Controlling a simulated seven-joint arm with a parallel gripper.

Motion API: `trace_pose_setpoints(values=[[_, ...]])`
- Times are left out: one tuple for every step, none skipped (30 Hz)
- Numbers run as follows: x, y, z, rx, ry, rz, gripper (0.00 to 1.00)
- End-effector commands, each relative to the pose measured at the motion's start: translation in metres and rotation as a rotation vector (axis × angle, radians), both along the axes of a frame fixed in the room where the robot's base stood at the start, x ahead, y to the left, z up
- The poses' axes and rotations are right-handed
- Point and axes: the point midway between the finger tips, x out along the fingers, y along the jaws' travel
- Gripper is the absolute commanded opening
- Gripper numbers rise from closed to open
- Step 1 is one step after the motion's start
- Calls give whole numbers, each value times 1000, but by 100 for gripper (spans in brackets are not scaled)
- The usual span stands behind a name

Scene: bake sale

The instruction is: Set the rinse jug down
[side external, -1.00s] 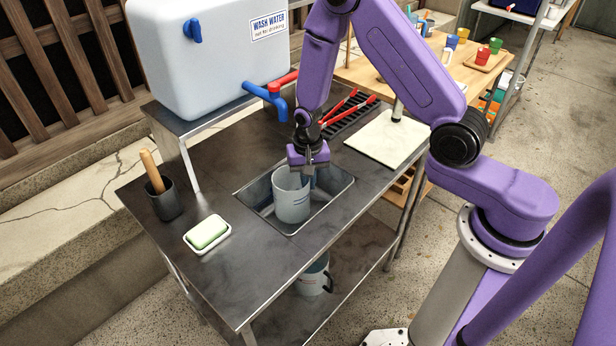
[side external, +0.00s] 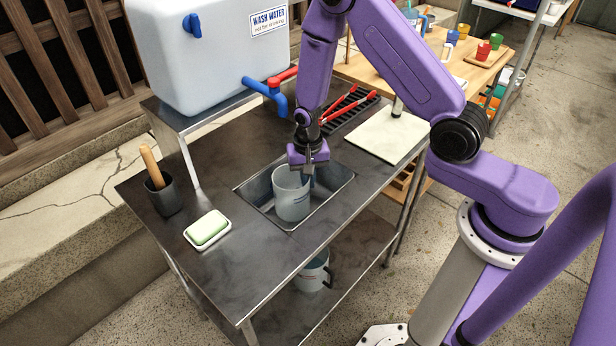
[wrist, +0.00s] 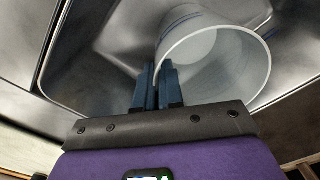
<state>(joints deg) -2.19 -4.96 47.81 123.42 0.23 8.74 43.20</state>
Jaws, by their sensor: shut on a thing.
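The rinse jug (side external: 291,198) is a pale grey-white jug with faint blue marks. It stands upright, or nearly so, inside the sink basin (side external: 335,199) in the metal table. My gripper (side external: 311,174) is right above it, shut on its side nearest the gripper. In the wrist view the two dark blue fingers (wrist: 158,88) are close together at the jug's edge, and the open mouth of the jug (wrist: 215,70) shows beyond them. The handle is hidden or cannot be made out. Whether the jug's base touches the basin floor cannot be told.
A wash water tank (side external: 205,50) with a blue tap (side external: 268,95) stands behind the sink. Left are a soap dish (side external: 207,230) and a dark pot with a wooden handle (side external: 161,195). Right are a black rack with red tongs (side external: 345,108) and a pale board (side external: 385,138). Another jug (side external: 313,272) sits below.

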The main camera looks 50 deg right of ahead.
Motion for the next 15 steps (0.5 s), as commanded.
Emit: trace_pose_setpoints(values=[[0,0,-1,0,0,0,0],[0,0,-1,0,0,0,10],[0,0,-1,0,0,0,24],[0,0,-1,0,0,0,33],[0,0,-1,0,0,0,37],[0,0,-1,0,0,0,37],[0,0,-1,0,0,0,37],[0,0,-1,0,0,0,37],[0,0,-1,0,0,0,37],[0,0,-1,0,0,0,37],[0,0,-1,0,0,0,37],[0,0,-1,0,0,0,37],[0,0,-1,0,0,0,37],[0,0,0,0,0,0,37],[0,0,2,0,0,0,37]])
